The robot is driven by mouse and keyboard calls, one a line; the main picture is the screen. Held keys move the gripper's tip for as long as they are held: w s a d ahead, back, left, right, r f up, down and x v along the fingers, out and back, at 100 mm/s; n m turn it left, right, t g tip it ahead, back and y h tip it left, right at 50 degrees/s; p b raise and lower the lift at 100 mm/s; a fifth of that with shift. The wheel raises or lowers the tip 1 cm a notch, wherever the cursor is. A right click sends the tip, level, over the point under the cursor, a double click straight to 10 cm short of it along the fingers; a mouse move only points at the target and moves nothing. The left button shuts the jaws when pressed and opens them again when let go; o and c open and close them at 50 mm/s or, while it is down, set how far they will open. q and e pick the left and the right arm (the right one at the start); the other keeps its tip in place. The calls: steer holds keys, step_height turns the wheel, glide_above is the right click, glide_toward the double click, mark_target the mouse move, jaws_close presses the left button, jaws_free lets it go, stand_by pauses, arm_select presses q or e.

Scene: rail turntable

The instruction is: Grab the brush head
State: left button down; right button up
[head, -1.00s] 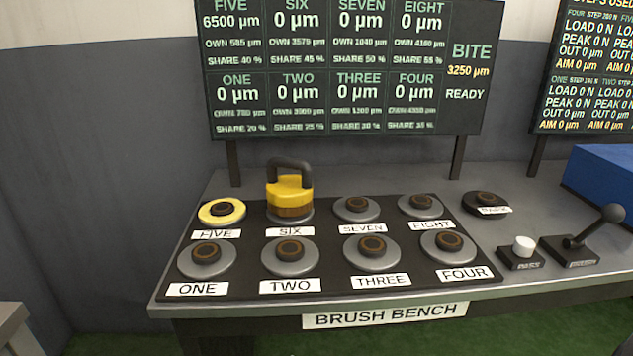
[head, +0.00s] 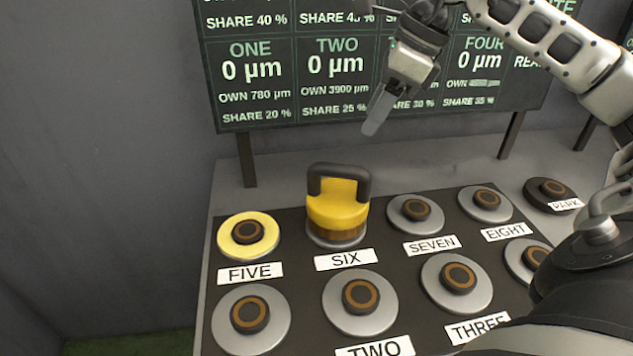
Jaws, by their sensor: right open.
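The brush head (head: 338,212) is a yellow block with a black arched handle (head: 340,178) and a brown bristle band below. It stands upright on the grey disc labelled SIX. My right gripper (head: 378,118) is seen nearly edge-on above and to the right of the handle, pointing down. It is open and empty, apart from the brush head, with the wall board behind it. My left gripper is not in view.
The disc labelled FIVE (head: 249,236) has a yellow top. Grey discs SEVEN (head: 397,219), EIGHT (head: 468,203), TWO (head: 335,310) and others surround the brush head, each with a low dark hub. A display board (head: 300,121) stands behind. My right arm covers the bench's right side.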

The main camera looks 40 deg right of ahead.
glide_above(345, 167)
steer(key=s+d, duration=0.2)
steer(key=f, duration=0.5)
steer(key=shift+a+f, duration=0.1)
steer(key=shift+a, duration=0.1)
steer(key=x, duration=0.4)
steer(key=shift+w+a+f, duration=0.1)
steer(key=shift+w+f, duration=0.1)
steer(key=shift+f, duration=0.15)
steer(key=x, duration=0.1)
steer(key=p+x, duration=0.1)
steer(key=x, duration=0.2)
steer(key=shift+w+a+f+p, duration=0.1)
steer(key=shift+w+f+p, duration=0.05)
steer(key=shift+w+p, duration=0.25)
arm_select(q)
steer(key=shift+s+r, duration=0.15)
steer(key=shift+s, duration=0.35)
arm_select(e)
steer(key=shift+f, duration=0.2)
jaws_close()
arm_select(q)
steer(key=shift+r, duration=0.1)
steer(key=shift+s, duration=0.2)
